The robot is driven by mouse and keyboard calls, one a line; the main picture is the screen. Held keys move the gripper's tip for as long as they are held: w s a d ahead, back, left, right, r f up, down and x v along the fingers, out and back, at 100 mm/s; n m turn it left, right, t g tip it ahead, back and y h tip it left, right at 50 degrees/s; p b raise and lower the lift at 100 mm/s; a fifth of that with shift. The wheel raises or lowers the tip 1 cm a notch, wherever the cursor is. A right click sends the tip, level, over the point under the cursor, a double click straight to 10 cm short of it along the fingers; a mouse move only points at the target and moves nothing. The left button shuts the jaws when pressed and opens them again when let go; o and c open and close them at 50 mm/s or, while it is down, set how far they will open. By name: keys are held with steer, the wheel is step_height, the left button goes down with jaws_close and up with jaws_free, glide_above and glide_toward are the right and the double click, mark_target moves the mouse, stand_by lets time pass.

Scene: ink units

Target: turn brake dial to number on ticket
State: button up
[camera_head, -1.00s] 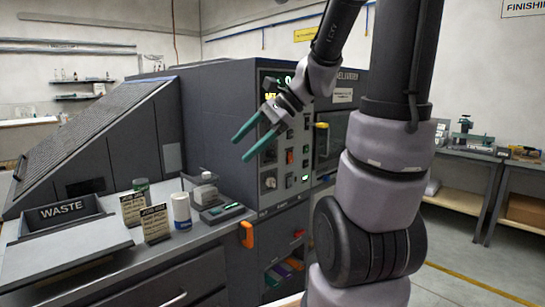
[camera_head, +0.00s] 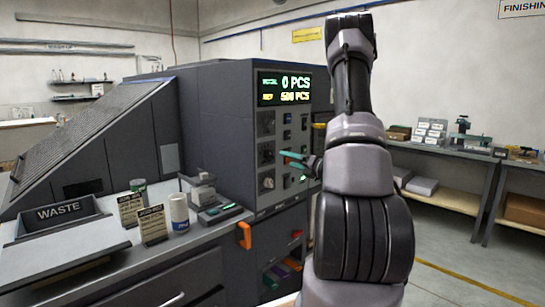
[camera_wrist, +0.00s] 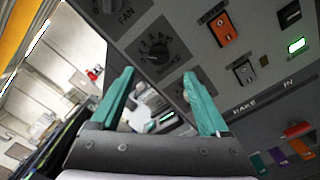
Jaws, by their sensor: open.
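The brake dial (camera_wrist: 157,48) is a black round knob with a number scale, labelled BRAKE, on the dark panel in the wrist view. My gripper (camera_wrist: 160,75) is open and empty, its two teal fingers pointing at the panel just below the dial in the picture. They appear apart from the knob. In the head view my gripper (camera_head: 286,156) is beside the column of knobs, partly hidden by my arm. Two tan tickets, one nearer (camera_head: 152,225) and one farther (camera_head: 131,209), stand on the counter. Their print is too small to read surely.
The FAN dial (camera_wrist: 107,6) is beside the brake dial. An orange switch (camera_wrist: 225,30) and a lit green button (camera_wrist: 297,45) are nearby. The display (camera_head: 285,88) reads 0 PCS and 500 PCS. A white cup (camera_head: 179,211) and a small device (camera_head: 212,207) stand on the counter.

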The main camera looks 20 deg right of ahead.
mark_target(272, 155)
steer(key=x, duration=0.9)
steer(key=shift+w+a, duration=0.15)
steer(key=shift+w, duration=0.05)
jaws_close()
steer(key=shift+n, duration=2.9)
